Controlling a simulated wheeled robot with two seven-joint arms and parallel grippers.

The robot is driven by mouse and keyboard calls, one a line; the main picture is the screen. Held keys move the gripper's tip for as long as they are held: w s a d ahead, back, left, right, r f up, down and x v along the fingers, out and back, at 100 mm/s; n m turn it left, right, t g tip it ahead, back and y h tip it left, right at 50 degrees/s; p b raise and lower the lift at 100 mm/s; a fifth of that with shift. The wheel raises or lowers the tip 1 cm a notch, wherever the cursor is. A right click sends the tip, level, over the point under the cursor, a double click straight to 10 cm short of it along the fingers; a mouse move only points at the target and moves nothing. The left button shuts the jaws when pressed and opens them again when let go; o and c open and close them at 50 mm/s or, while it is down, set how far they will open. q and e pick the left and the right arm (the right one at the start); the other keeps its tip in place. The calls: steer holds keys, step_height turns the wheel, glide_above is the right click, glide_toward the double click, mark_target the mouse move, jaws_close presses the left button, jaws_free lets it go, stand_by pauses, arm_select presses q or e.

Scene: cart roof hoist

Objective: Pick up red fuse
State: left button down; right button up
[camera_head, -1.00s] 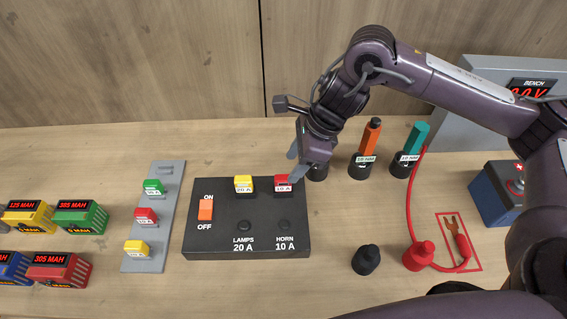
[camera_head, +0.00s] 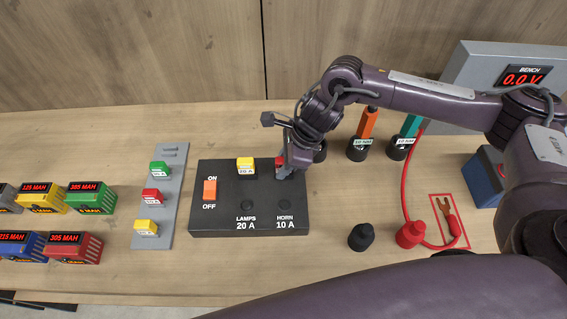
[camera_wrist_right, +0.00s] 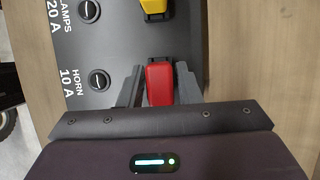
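A red fuse (camera_head: 280,161) sits in the black fuse box (camera_head: 240,222) above the HORN 10 A label, partly hidden by my right gripper (camera_head: 289,165) in the head view. In the right wrist view the red fuse (camera_wrist_right: 160,83) lies between the two fingers of my right gripper (camera_wrist_right: 160,88). The fingers stand either side of it with small gaps, so the gripper looks open around it. Another red fuse (camera_head: 151,196) sits in the grey rack (camera_head: 172,180). My left gripper is not in view.
A yellow fuse (camera_head: 245,164) sits left of the gripper on the box, by an orange switch (camera_head: 210,189).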

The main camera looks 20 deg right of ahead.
jaws_close()
step_height(320, 180, up, 11)
steer(key=b, duration=0.3)
steer(key=shift+w+f, duration=0.15)
steer(key=shift+f, duration=0.05)
step_height(320, 180, up, 10)
steer(key=shift+f+p, duration=0.25)
steer(key=shift+p, duration=0.2)
